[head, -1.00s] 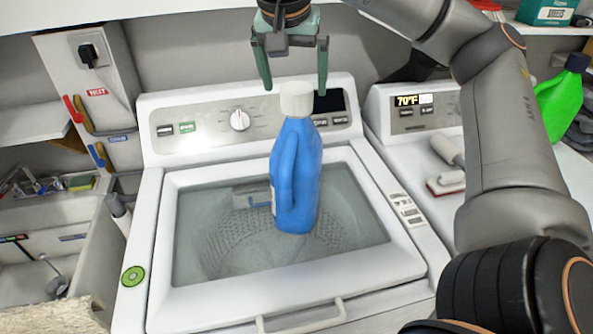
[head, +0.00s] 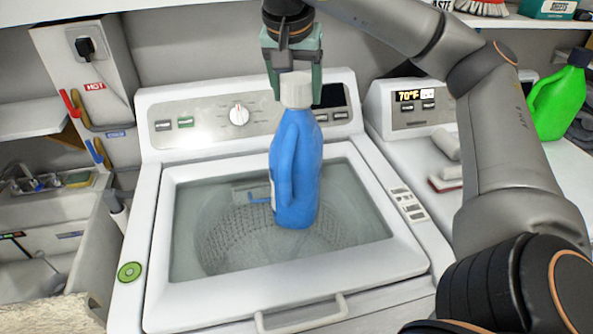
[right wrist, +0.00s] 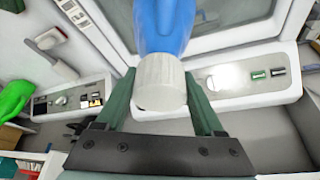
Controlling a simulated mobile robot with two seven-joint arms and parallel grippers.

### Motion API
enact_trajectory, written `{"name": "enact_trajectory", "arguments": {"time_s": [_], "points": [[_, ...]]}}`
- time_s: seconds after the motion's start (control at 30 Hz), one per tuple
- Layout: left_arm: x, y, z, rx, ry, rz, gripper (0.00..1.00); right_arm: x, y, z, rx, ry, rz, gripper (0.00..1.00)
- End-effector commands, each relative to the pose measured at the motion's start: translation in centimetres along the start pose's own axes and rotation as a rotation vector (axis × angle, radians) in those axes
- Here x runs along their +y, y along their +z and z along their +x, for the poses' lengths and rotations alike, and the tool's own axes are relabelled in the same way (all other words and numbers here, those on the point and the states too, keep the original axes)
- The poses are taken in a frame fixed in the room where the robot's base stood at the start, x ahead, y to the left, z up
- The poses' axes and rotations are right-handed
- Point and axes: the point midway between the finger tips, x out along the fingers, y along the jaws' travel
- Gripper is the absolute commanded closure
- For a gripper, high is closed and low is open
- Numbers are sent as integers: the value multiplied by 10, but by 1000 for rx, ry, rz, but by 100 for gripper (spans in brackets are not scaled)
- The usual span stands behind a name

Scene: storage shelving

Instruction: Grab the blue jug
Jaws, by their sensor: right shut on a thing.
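The blue jug (head: 296,170) with a white cap (head: 296,89) stands upright on the glass lid of the white washing machine. Its cap and upper body also show in the right wrist view (right wrist: 163,25). My right gripper (head: 296,88) comes down from above and is shut on the jug's white cap, one green finger on each side. In the right wrist view the cap (right wrist: 160,82) sits between the two fingers. The jug's base rests on the lid. My left gripper is not in view.
The washer's control panel (head: 190,120) rises just behind the jug. A second machine (head: 405,115) with a brush on it stands at the right, with a green jug (head: 556,105) beyond. A sink (head: 50,225) lies at the left. The lid around the jug is clear.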

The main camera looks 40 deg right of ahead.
Motion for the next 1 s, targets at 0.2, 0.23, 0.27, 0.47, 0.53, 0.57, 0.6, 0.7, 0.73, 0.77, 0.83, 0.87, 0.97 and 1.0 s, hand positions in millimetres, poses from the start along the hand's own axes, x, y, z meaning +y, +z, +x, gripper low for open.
{"name": "enact_trajectory", "arguments": {"time_s": [0.2, 0.23, 0.27, 0.47, 0.53, 0.57, 0.6, 0.7, 0.73, 0.77, 0.83, 0.87, 0.97, 1.0], "points": [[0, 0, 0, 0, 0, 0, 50, 0, 0, 0, 0, 0, 0, 70], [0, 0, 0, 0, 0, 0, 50, 0, 0, 0, 0, 1, 0, 73], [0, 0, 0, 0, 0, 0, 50, 0, 0, 0, 0, 1, 0, 76], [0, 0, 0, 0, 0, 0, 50, 0, 0, 0, 0, 1, 0, 99], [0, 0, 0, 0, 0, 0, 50, 0, 0, 0, 0, 1, 0, 100], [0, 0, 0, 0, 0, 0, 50, 0, 0, 0, 0, 1, 0, 100], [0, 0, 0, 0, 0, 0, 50, 0, 0, 0, 0, 1, 0, 100], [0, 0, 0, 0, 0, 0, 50, 0, 0, 0, 0, 1, 0, 100], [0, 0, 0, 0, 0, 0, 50, 0, 0, 0, 0, 1, 0, 100], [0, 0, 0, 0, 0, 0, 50, 0, 0, 0, 0, 1, 0, 100], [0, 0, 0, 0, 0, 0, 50, 0, -2, -4, 6, -8, 4, 100], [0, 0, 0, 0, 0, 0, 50, 0, -2, -4, 6, -8, 4, 100], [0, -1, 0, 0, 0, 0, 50, 0, -2, -4, 6, -7, 4, 100], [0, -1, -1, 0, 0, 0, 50, 0, -2, -4, 6, -7, 4, 100]]}}
